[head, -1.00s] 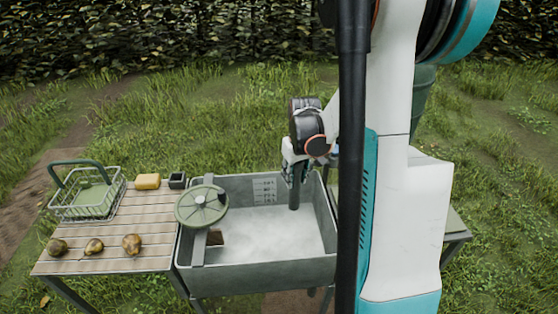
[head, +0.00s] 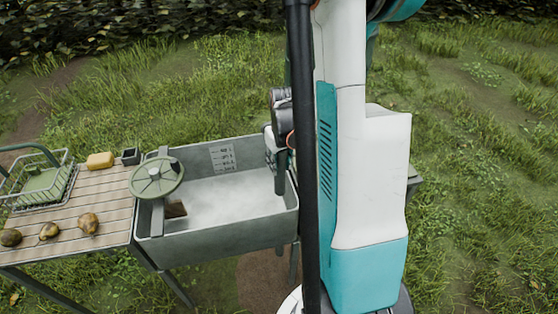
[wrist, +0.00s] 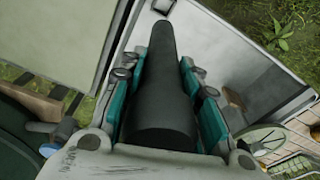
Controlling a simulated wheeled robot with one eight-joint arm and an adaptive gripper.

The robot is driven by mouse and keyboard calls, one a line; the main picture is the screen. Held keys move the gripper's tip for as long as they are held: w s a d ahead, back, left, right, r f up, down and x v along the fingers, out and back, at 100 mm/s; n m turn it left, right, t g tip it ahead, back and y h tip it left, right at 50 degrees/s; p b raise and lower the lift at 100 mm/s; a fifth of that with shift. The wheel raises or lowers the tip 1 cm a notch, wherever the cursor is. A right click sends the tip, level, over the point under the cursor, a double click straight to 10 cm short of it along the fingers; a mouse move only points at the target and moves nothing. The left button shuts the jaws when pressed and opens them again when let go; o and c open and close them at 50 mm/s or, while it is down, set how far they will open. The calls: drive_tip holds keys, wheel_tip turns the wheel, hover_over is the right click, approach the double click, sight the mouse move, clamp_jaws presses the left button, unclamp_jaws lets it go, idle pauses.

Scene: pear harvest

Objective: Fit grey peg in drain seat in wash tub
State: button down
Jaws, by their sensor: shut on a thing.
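The wash tub (head: 222,243) is a grey metal basin with pale, cloudy contents. My gripper (wrist: 163,58) is shut on the dark grey peg (wrist: 162,90), with its teal-sided fingers along both sides. In the head view the peg (head: 280,184) hangs roughly upright at the right end of the tub, and my gripper (head: 277,150) is partly hidden by my arm. A small light-rimmed square (wrist: 163,5), perhaps the drain seat, shows just beyond the peg's far end in the wrist view. Whether the peg's tip touches anything is unclear.
A round green lid-like disc (head: 157,178) sits over the tub's left side, near a brown block (head: 175,209). A slatted table (head: 75,222) at left bears a wire basket (head: 40,188), a yellow block (head: 100,160), a dark cup (head: 130,156) and several pears.

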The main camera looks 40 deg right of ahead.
wheel_tip(320, 180, down, 21)
drive_tip(key=b, duration=1.6)
drive_tip(key=shift+f, duration=0.7)
idle(1.2)
drive_tip(key=shift+f, duration=1.75)
idle(0.8)
drive_tip(key=c, duration=1.1)
unclamp_jaws()
drive_tip(key=o, duration=0.5)
drive_tip(key=shift+c, duration=0.2)
